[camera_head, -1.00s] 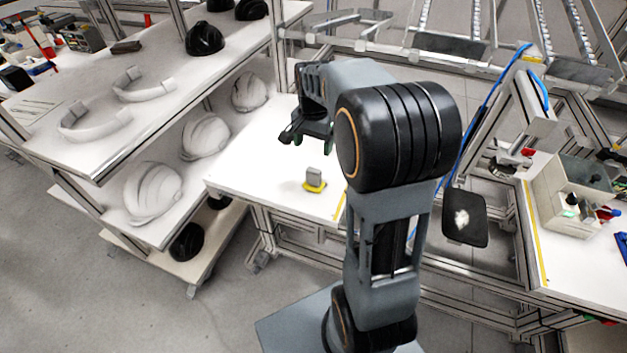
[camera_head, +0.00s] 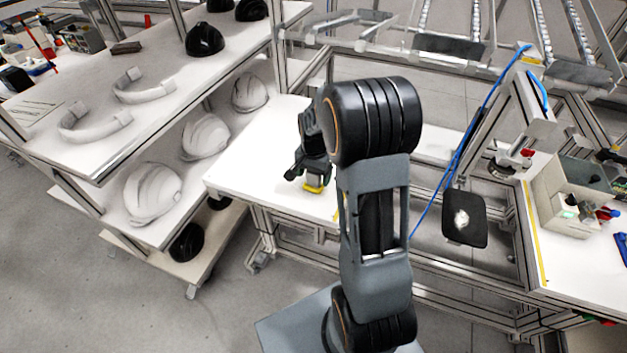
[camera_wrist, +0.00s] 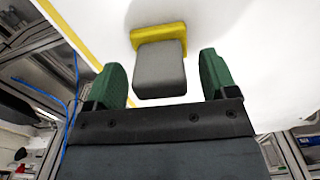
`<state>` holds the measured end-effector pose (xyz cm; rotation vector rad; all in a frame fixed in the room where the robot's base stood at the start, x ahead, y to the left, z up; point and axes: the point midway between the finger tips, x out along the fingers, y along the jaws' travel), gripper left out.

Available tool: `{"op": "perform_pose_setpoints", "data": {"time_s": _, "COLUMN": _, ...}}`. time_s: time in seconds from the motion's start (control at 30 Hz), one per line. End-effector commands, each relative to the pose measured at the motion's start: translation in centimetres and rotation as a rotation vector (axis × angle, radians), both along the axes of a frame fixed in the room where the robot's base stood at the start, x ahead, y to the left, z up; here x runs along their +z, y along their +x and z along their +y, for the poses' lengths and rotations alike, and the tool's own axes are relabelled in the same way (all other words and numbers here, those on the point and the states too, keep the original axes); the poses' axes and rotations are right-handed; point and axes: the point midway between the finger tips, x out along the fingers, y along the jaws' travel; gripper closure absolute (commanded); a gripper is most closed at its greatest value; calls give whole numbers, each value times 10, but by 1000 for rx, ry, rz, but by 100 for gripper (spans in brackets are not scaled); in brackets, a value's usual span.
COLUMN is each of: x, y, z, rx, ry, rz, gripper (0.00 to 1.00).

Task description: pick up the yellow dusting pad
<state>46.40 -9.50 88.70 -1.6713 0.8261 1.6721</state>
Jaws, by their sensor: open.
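The yellow dusting pad (camera_wrist: 158,36) lies on the white table, with a grey block-shaped handle (camera_wrist: 160,70) standing on it. In the wrist view my gripper (camera_wrist: 168,75) is open, with one green-padded finger on each side of the grey handle and a visible gap on both sides. I cannot tell how far the fingers reach along the handle. In the head view my gripper (camera_head: 308,178) is low over the table, right at the pad (camera_head: 313,188). It hides most of the handle there, and only the yellow part shows clearly below it.
The white table (camera_head: 250,160) is otherwise bare around the pad. A shelf rack on the left holds white helmet shells (camera_head: 152,193) and black ones (camera_head: 204,39). A dark pad-shaped panel (camera_head: 464,218) and a blue cable (camera_head: 450,165) are to the right of my arm.

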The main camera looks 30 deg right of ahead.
Motion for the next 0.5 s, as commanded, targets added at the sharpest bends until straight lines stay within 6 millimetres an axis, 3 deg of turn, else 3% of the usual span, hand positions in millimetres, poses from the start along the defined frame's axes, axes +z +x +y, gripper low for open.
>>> {"op": "perform_pose_setpoints", "data": {"time_s": 0.33, "x": -7, "y": 0, "z": 0, "rx": 0, "ry": 0, "rz": 0, "gripper": 21}}
{"op": "perform_pose_setpoints", "data": {"time_s": 0.5, "x": -7, "y": 0, "z": 0, "rx": 0, "ry": 0, "rz": 0, "gripper": 38}}
